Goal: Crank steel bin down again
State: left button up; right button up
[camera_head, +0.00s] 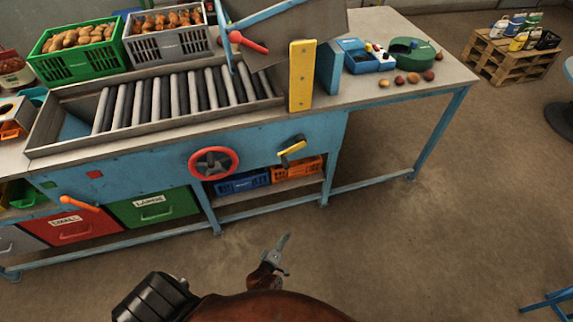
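The grey steel bin (300,32) is at the top middle, tilted above the right end of the roller bed. A lever with a red grip (248,42) is at its left side. On the blue bench front are a red handwheel (213,163) and a crank with a yellow handle (292,150). I cannot tell which of them drives the bin. My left gripper (287,255) is in front of the bench, below the handwheel and crank and apart from both. Its fingers look spread, with nothing between them. My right gripper is not in view.
A yellow post (301,75) stands beside the bin. Drawers and an orange lever (80,203) are at lower left. Blue and orange crates (243,183) sit under the bench.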

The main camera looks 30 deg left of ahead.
aim_at(287, 169)
pick_arm(q)
jog(key=w+a+r+n+y+b, duration=0.1)
jog(key=w+r+n+y, duration=0.3)
jog(key=r+n, duration=0.4)
jog(key=w+a+r+n+g+y+b, duration=0.1)
jog(key=w+a+r+n+y+b, duration=0.1)
jog(key=w+r+n, duration=0.4)
jog(key=w+a+r+n+y+b, duration=0.2)
jog(key=w+a+r+n+y, duration=0.2)
jog(key=r+n, duration=0.8)
jog(key=shift+w+a+n+g+y, duration=0.15)
jog(key=shift+w+n+y, duration=0.25)
jog(key=shift+n, duration=0.2)
jog(key=shift+w+d+n+g+y, duration=0.15)
jog(key=shift+w+n+y, duration=0.15)
jog(key=shift+n+y, duration=0.25)
jog(key=shift+w+a+r+n, duration=0.1)
jog(key=shift+a+r+n, duration=0.1)
jog(key=shift+n, duration=0.15)
jog(key=shift+w+a+r, duration=0.1)
jog(key=shift+w+a, duration=0.15)
jog(key=shift+a, duration=0.05)
jog(key=b+x, duration=0.1)
jog(key=x, duration=0.4)
jog(key=shift+w+a, duration=0.3)
jog(key=shift+a, duration=0.05)
jog(key=shift+w+a, duration=0.2)
jog(key=shift+a, duration=0.1)
jog(key=c, duration=0.7)
grip_shut()
